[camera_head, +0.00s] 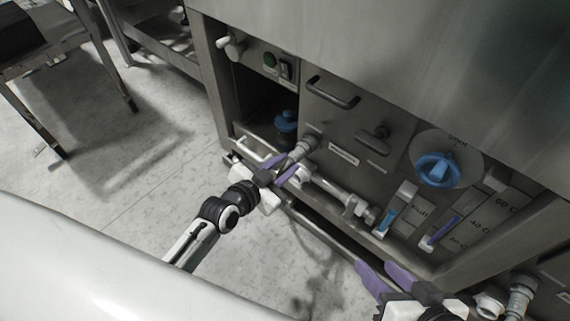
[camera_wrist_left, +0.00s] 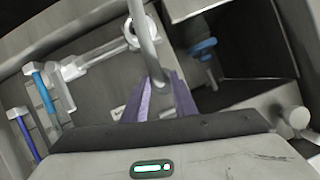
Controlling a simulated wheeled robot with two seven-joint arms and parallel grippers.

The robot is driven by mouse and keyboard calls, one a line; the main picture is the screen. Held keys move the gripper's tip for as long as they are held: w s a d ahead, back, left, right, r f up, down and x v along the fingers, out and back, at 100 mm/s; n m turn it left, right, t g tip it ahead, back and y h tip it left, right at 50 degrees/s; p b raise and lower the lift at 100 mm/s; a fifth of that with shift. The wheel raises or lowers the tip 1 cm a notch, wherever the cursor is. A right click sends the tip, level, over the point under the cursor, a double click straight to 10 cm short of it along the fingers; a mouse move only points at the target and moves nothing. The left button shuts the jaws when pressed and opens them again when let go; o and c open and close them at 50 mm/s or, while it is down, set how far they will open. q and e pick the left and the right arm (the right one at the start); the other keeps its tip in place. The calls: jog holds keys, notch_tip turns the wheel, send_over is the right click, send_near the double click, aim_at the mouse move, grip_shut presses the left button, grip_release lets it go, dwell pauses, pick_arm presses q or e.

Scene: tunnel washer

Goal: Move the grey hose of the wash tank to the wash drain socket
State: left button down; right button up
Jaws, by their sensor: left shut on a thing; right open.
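The grey hose (camera_head: 303,146) ends in a ribbed collar near the machine's lower front. My left gripper (camera_head: 283,170) has its purple fingers closed on it. In the left wrist view the hose (camera_wrist_left: 143,40) runs up from between the fingertips (camera_wrist_left: 158,92) of that gripper. A white round socket (camera_head: 300,174) on a pale horizontal pipe sits just below and right of the hose; its ring also shows in the left wrist view (camera_wrist_left: 152,38), partly behind the hose. I cannot read which socket is the wash drain. My right gripper (camera_head: 384,279) is open and empty, low at the right.
A blue round knob (camera_head: 437,170), a dark handle (camera_head: 332,92) and blue and purple level gauges (camera_head: 441,230) stick out from the panel. Another white socket (camera_head: 488,304) and grey fitting (camera_head: 519,292) are at lower right.

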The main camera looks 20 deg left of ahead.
pick_arm(q)
jog(key=shift+s, duration=0.1)
jog(key=shift+s+a+p, duration=0.3)
jog(key=shift+s+p, duration=0.1)
jog(key=shift+s, duration=0.35)
jog(key=shift+s+a+p, duration=0.25)
jog(key=shift+s+p, duration=0.1)
jog(key=shift+s, duration=0.35)
jog(key=shift+s+a+p, duration=0.3)
jog(key=shift+s+p, duration=0.1)
jog(key=shift+s, duration=0.35)
pick_arm(e)
jog(key=shift+r, duration=1.15)
pick_arm(q)
jog(key=shift+s+f, duration=0.1)
jog(key=s+a+f+b, duration=0.2)
jog(key=s+a+f, duration=0.2)
jog(key=s+f, duration=0.65)
jog(key=w+d+b, duration=0.3)
jog(key=w, duration=0.6)
jog(key=shift+d, duration=0.25)
pick_arm(e)
jog(key=shift+w+a+r+t+y, duration=0.1)
jog(key=shift+a+r+t+y, duration=0.2)
jog(key=shift+a, duration=0.15)
jog(key=shift+w+a+r+t+y, duration=0.1)
jog(key=shift+a+r+t+y, duration=0.1)
jog(key=shift+a+y, duration=0.15)
